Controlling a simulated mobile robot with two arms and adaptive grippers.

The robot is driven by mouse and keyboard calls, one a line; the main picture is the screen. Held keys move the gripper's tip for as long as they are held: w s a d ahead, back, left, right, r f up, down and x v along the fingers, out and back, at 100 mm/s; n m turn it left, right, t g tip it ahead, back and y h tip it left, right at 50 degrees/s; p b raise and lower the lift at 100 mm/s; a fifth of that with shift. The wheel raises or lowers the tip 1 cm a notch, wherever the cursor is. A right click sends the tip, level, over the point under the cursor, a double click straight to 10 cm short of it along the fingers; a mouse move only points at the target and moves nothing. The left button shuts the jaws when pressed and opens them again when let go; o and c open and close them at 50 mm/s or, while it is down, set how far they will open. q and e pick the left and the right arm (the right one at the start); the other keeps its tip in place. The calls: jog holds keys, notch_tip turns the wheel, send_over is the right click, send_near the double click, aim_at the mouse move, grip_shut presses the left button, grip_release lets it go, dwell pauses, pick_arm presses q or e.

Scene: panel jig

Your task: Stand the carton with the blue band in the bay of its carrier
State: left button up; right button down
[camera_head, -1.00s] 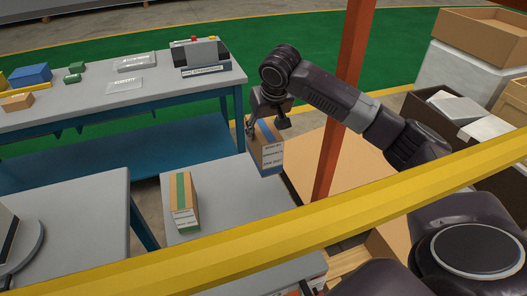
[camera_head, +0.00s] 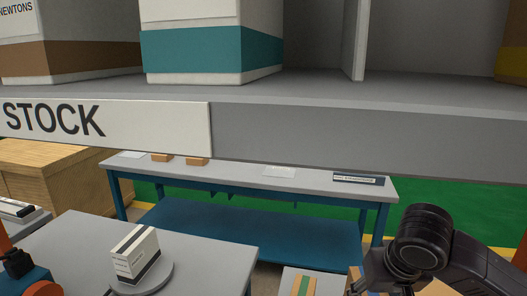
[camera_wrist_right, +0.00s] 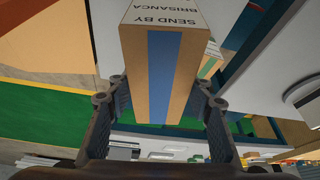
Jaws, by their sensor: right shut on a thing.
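The carton with the blue band (camera_wrist_right: 158,75) is brown cardboard with printed black text. In the right wrist view it sits between the two fingers of my right gripper (camera_wrist_right: 159,90), which is shut on it. In the head view my right arm is at the lower right, and its gripper is not clearly seen. A brown carton with a green band (camera_head: 303,285) stands on a grey surface at the bottom edge, left of that arm. I cannot make out a carrier or its bay in these views. My left gripper is not in view.
A grey shelf with a STOCK sign (camera_head: 55,120) and large boxes fills the upper head view. Below it, a white carton with a dark band (camera_head: 135,254) stands on a round grey plate on a table. A blue-legged bench (camera_head: 250,180) stands behind, with small items on top.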

jog(key=s+a, duration=0.3)
jog(key=s, duration=0.2)
jog(key=shift+a+f+n, duration=0.15)
jog(key=shift+a+n, duration=0.15)
jog(key=shift+n, duration=0.1)
